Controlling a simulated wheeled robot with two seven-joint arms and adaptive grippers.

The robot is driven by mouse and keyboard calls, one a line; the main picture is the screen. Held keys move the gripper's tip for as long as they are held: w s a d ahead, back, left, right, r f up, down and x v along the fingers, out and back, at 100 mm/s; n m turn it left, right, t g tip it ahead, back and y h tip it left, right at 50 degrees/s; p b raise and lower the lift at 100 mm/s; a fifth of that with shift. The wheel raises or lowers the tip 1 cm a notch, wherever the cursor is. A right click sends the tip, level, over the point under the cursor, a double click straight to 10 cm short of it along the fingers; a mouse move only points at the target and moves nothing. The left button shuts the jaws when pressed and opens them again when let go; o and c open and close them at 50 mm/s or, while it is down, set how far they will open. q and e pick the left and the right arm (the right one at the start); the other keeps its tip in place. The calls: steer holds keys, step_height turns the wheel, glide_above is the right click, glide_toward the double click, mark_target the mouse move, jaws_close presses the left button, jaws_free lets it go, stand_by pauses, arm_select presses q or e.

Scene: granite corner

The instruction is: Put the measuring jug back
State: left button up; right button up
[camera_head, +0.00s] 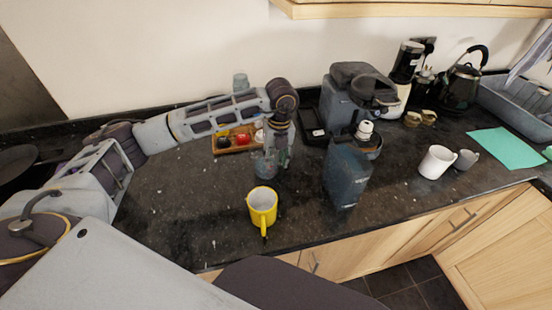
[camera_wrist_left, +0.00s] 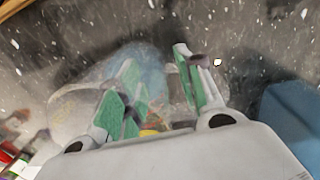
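The measuring jug (camera_head: 264,164) looks like a clear, see-through vessel standing on the dark counter, partly hidden by my left gripper. My left gripper (camera_head: 279,150) points down at the jug's right side. In the left wrist view its two green-padded fingers (camera_wrist_left: 160,90) are spread apart. Clear jug material (camera_wrist_left: 82,100) shows at and behind the left finger. The see-through wall blurs into the counter, so I cannot tell whether the fingers touch it. My right gripper is in neither view.
A yellow mug (camera_head: 262,207) stands in front of the jug. A blue container (camera_head: 346,175) stands to the right, before the coffee machine (camera_head: 352,98). A wooden tray (camera_head: 237,149) with small items is behind left. A white mug (camera_head: 436,162) stands further right.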

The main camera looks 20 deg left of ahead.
arm_select(q)
steer(key=shift+r, duration=0.15)
steer(key=shift+d+r, duration=0.1)
steer(key=shift+r, duration=0.6)
steer(key=r, duration=0.9)
steer(key=shift+w+d+r+b, duration=0.1)
steer(key=shift+w+d+b, duration=0.15)
steer(key=shift+b, duration=0.15)
steer(key=shift+r, duration=0.65)
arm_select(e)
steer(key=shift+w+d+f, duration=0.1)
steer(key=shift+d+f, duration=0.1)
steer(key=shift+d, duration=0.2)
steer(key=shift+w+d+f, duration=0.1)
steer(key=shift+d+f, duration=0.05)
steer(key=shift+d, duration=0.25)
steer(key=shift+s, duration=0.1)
